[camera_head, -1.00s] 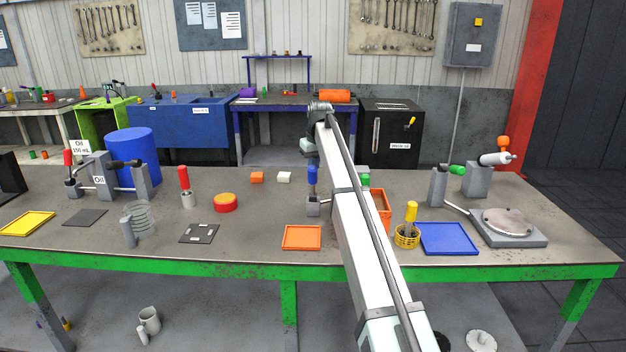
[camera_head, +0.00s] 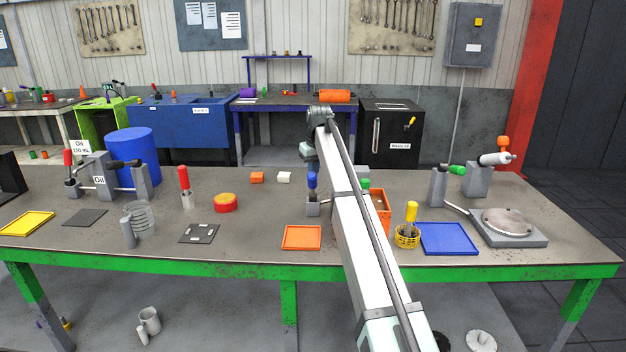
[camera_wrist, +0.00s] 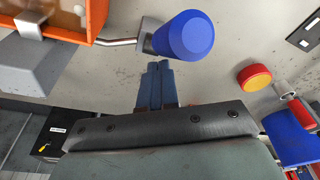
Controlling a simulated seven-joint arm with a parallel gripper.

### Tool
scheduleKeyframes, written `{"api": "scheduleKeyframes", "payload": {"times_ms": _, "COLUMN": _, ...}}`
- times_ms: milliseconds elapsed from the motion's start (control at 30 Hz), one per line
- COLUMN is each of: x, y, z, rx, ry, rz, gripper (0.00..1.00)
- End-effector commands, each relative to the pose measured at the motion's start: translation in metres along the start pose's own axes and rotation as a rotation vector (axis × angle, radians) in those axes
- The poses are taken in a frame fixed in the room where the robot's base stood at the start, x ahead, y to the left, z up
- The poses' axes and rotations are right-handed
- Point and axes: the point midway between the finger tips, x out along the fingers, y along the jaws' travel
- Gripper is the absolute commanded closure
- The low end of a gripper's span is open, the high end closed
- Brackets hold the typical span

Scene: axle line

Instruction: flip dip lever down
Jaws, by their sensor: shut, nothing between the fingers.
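The lever with a blue grip (camera_head: 312,183) stands upright at the grey block (camera_head: 312,209) left of my arm, in the head view. In the wrist view its blue grip (camera_wrist: 183,35) is seen nearly end-on, near the top centre. A metal rod runs from beside it to the orange box (camera_wrist: 62,18). My gripper (camera_wrist: 158,66) is shut and empty, its fingertips just below the grip in the wrist picture. I cannot tell whether they touch it. In the head view my gripper is close above the lever, its fingers hard to make out.
An orange tray (camera_head: 302,238) lies in front of the lever. The orange box (camera_head: 382,203) is partly behind my arm. A yellow basket (camera_head: 407,238) and a blue tray (camera_head: 449,239) are to the right. A red-yellow puck (camera_head: 226,202) lies left, with bare table between.

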Motion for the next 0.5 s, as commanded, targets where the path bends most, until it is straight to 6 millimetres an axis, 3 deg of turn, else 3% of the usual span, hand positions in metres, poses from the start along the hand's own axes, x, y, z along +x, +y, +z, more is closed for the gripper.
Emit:
{"api": "scheduleKeyframes", "payload": {"times_ms": 167, "x": 0.0051, "y": -0.0035, "z": 0.0079, "rx": 0.0, "ry": -0.001, "rz": 0.0, "gripper": 1.0}}
{"api": "scheduleKeyframes", "payload": {"times_ms": 500, "x": -0.0046, "y": -0.002, "z": 0.0025, "rx": 0.0, "ry": 0.0, "rz": 0.0, "gripper": 1.0}}
